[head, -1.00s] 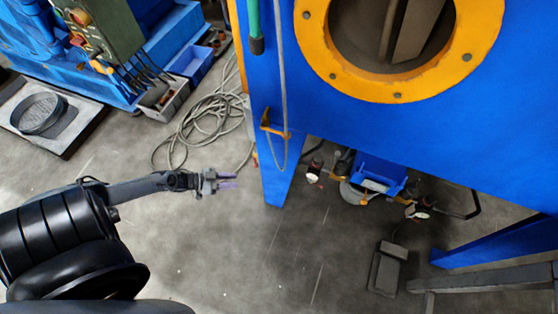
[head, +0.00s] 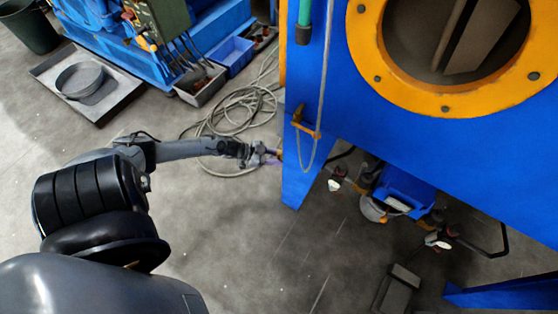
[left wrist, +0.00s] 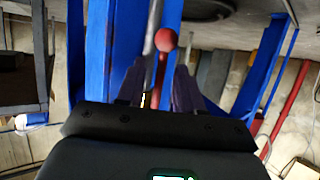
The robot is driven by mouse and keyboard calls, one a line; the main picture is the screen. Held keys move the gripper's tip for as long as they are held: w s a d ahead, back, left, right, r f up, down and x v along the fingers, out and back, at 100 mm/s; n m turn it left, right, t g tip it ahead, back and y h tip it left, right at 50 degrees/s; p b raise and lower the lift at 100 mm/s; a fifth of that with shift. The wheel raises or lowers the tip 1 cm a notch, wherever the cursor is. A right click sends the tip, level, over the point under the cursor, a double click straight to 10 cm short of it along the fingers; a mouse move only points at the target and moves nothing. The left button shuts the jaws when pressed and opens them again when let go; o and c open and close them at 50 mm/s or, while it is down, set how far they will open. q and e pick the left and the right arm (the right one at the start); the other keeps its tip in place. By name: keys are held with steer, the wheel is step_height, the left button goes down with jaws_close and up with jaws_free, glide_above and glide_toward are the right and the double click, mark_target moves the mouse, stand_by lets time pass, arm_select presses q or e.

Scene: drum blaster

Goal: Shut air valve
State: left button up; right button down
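In the left wrist view a red ball-tipped lever (left wrist: 166,41), which looks like the air valve's handle, stands between the two fingers of my left gripper (left wrist: 160,75). The fingers are apart, with visible gaps on both sides of the lever. I cannot tell how deep between the fingers the lever sits. In the head view my left gripper (head: 266,156) is close to the left edge of the blue machine's front leg (head: 297,180); the lever cannot be made out clearly there. My right gripper is not in view.
The blue machine (head: 420,125) with its orange round opening (head: 362,75) fills the right. A hose coil (head: 235,110) lies on the floor behind my left arm. Floor at lower middle is clear.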

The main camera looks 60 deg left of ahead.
arm_select(q)
steer(key=shift+w+d+f, duration=0.25)
steer(key=shift+w, duration=0.1)
steer(key=shift+c, duration=0.3)
jaws_close()
